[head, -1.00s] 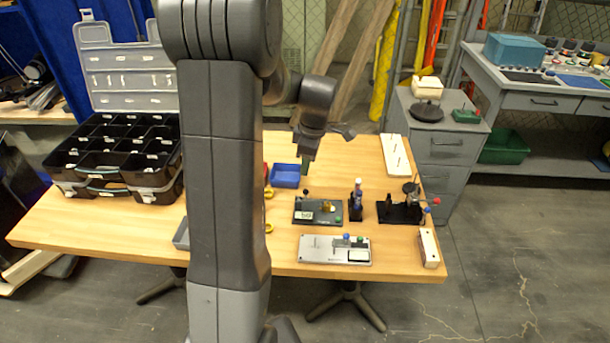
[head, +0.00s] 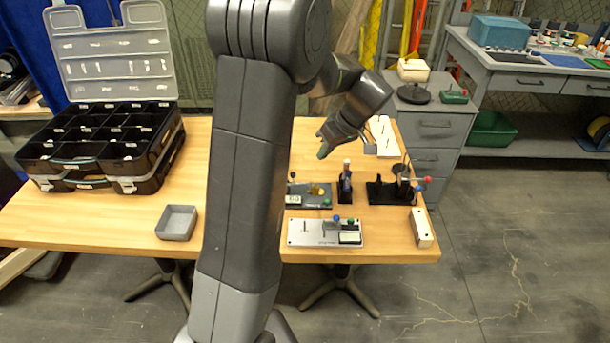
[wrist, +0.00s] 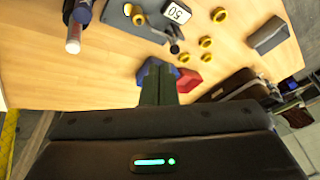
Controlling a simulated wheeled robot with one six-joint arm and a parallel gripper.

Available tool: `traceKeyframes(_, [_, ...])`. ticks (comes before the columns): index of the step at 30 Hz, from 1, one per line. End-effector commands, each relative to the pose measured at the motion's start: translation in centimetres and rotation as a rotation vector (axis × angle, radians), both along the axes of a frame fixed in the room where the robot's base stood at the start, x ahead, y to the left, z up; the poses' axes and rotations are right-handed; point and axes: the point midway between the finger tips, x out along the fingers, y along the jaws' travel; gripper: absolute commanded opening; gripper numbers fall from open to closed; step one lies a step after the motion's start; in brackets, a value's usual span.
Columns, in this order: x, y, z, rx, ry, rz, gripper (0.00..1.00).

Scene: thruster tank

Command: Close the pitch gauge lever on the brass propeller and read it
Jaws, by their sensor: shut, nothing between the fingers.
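The pitch gauge (head: 310,203) is a dark plate on the table, partly hidden behind my arm in the head view. It has a white display (head: 293,199), a green button (head: 327,203) and a brass propeller (head: 318,190). A black-knobbed lever (head: 292,177) stands up at its left. In the wrist view the gauge plate (wrist: 150,28) is at the top, with the display (wrist: 177,12) reading "50" and the black knob (wrist: 174,48) nearest my fingers. My gripper (wrist: 158,83) is shut and empty, apart from the gauge. In the head view my gripper (head: 324,149) is above and behind it.
A grey-white fixture plate (head: 310,231) lies in front of the gauge. A black stand (head: 345,186) and another black fixture (head: 382,193) are to its right. Loose yellow pieces (wrist: 206,42) lie beside it. A grey tray (head: 177,223) and black organizer (head: 105,150) are left.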

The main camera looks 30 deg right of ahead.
Motion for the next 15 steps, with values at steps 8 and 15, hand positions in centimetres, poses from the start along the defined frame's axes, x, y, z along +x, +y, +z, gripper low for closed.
traceKeyframes(8, [-2.3,-3.7,-1.7,0.218,-0.076,-0.304,0.00])
traceKeyframes(15, [-1.2,-3.0,-3.3,0.235,-0.079,-0.317,0.00])
